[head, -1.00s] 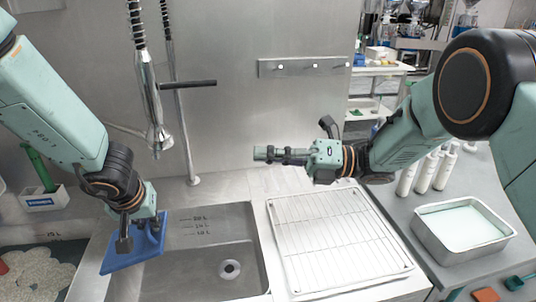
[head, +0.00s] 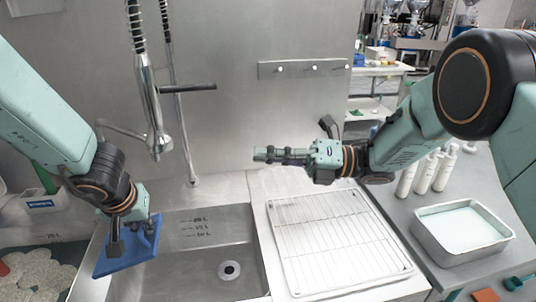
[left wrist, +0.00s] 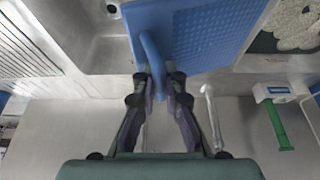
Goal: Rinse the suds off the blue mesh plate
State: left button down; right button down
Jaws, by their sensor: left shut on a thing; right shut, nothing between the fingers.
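The blue mesh plate (head: 122,252) is at the left edge of the sink basin (head: 207,233), tilted a little. My left gripper (head: 131,230) is shut on its handle. The left wrist view shows the blue handle (left wrist: 152,62) between my left fingers (left wrist: 160,88) and the textured face of the plate (left wrist: 208,32). I cannot make out suds on the plate. The spray faucet (head: 155,110) hangs above the back of the basin, to the right of the plate; no water shows. My right gripper (head: 275,155) is shut and empty, above the counter behind the wire rack.
A wire drying rack (head: 335,240) lies right of the basin. A metal tray of pale liquid (head: 460,230) and white bottles (head: 425,175) stand farther right. Foamy liquid (head: 40,275) shows at the lower left. The basin's middle, around the drain (head: 229,270), is clear.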

aim_at(134, 249)
pick_arm(q)
jog(key=shift+s+a+r+p, duration=0.5)
jog(key=shift+s+r+p, duration=0.15)
jog(key=shift+s+r, duration=0.25)
jog(key=shift+s+a+r+p, duration=0.35)
jog(key=shift+s+r+p, duration=0.2)
jog(key=shift+p, duration=0.15)
jog(key=shift+s+a, duration=0.1)
dwell(0.3)
